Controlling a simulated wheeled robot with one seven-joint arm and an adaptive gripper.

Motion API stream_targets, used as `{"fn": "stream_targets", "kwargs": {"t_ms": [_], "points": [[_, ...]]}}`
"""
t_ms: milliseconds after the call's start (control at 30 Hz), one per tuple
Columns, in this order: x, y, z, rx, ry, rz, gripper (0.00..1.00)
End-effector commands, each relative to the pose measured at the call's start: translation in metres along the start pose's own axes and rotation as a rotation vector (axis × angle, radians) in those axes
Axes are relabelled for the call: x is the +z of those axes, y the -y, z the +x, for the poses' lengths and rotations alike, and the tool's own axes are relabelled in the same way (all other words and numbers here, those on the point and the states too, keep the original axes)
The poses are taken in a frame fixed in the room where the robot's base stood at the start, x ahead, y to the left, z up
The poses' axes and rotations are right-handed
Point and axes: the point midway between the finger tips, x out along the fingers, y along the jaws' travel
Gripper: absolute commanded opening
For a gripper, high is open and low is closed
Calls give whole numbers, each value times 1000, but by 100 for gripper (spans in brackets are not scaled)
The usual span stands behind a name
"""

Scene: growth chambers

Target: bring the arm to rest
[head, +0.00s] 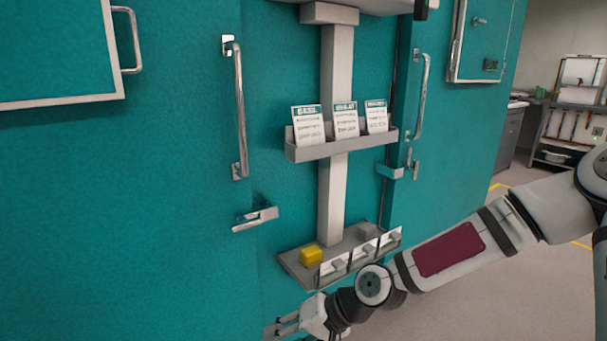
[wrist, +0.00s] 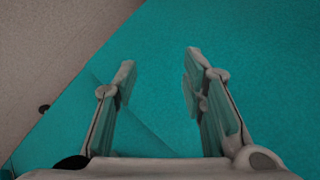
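My gripper (wrist: 158,65) is open and empty in the wrist view, its two fingers well apart with teal wall (wrist: 160,100) behind them. In the head view my gripper (head: 283,328) is at the bottom edge, partly cut off, below the lower shelf. My arm reaches in from the right, stretched low across the picture to the front of the teal chambers.
A lower shelf (head: 296,268) holds a yellow block (head: 312,254) and a grey block (head: 367,230). An upper rack (head: 310,153) holds three cards. Chrome door handles (head: 239,110) stand out from the teal doors. Open floor (head: 470,280) lies at the right.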

Motion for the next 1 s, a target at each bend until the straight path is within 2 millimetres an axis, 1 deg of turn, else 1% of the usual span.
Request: {"fn": "stream_targets", "kwargs": {"t_ms": [33, 133, 200, 267, 333, 467, 500, 633, 733, 800, 867, 900, 1000], "points": [[10, -12, -5, 79, 32, -32, 38], [27, -36, -19, 218, 93, -73, 38], [36, -51, -34, 311, 129, -95, 38], [43, -61, -49, 389, 155, -110, 38], [50, -72, -68, 476, 181, -123, 38], [61, -83, -109, 622, 212, -132, 38], [65, -85, -122, 663, 219, -131, 38], [77, -84, -166, 781, 228, -120, 38], [88, -78, -198, 854, 225, -103, 38], [98, -72, -220, 894, 218, -89, 38], [107, -66, -237, 922, 209, -73, 38], [113, -61, -248, 937, 203, -63, 38], [132, -48, -274, 961, 183, -38, 38]]}}
